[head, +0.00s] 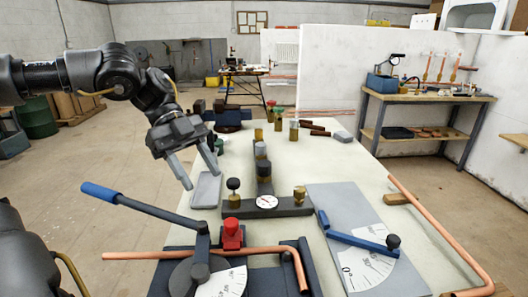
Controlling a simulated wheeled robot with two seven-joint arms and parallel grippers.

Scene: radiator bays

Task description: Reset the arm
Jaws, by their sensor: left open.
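A pipe bender stands at the near left of the bench, with a long dark lever arm (155,211) ending in a blue grip (101,193). The lever slants up to the left from the pivot, beside a red block (232,234) and a white angle scale (224,284). A copper pipe (170,254) lies across the bender and bends down at its right end. My left gripper (202,182) is open and empty above the bench's left edge, up and right of the lever and apart from it. My right gripper is out of view.
A grey plate (330,207) holds a second angle scale (366,268) and a blue pointer with a black knob (393,241). A dark manifold with a gauge (266,202) stands mid-bench. A bent copper pipe (430,228) runs along the right edge. A shelf bench (425,97) stands behind.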

